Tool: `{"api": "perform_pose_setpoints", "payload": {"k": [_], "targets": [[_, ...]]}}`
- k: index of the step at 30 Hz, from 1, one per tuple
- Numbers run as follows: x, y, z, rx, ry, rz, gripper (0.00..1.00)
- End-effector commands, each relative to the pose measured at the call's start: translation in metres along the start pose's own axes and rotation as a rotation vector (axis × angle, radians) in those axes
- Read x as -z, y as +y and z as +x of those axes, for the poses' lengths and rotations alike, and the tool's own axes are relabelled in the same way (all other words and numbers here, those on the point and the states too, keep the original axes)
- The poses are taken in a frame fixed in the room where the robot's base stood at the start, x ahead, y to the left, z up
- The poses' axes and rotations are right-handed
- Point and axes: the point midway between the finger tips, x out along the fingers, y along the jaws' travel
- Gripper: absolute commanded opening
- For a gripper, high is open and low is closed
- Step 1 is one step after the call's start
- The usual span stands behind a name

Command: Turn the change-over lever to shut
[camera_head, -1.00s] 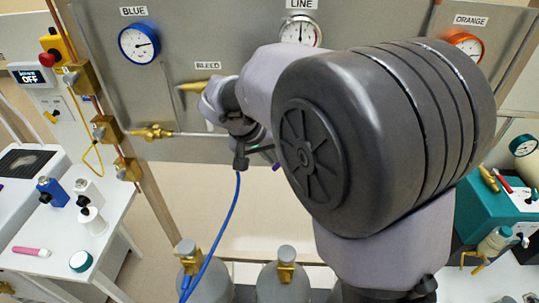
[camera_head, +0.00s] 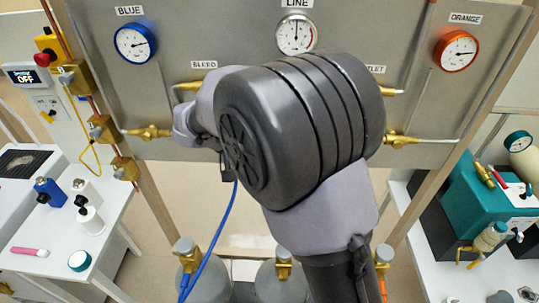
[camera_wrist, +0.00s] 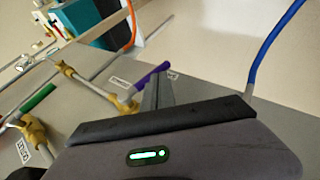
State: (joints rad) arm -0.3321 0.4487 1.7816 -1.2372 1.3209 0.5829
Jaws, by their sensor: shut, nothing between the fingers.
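A purple lever (camera_wrist: 152,73) sits on a brass valve (camera_wrist: 126,105) on the grey panel in the wrist view. It is the likely change-over lever, but the small labels beside it are too blurred to read. My gripper (camera_wrist: 157,90) is shut and empty, with its fingers close to the right of the purple lever. I cannot tell whether they touch it. In the head view my own arm hides the gripper, the purple lever and the panel's lower middle.
The panel carries a blue gauge (camera_head: 136,42), a line gauge (camera_head: 296,34) and an orange gauge (camera_head: 455,51). A green handle (camera_wrist: 38,97) stands further left in the wrist view. A blue hose (camera_head: 223,220) hangs below the panel near gas cylinders (camera_head: 281,285).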

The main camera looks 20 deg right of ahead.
Motion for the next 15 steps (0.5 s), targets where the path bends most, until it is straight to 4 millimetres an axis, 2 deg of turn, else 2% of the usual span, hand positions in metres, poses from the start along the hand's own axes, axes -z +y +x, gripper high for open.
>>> {"api": "perform_pose_setpoints", "payload": {"k": [3, 15], "targets": [[-0.0016, -0.0007, 0.0039, -0.062, -0.002, -0.028, 0.00], [-0.0046, 0.0007, 0.0102, -0.062, -0.003, -0.026, 0.00]]}}
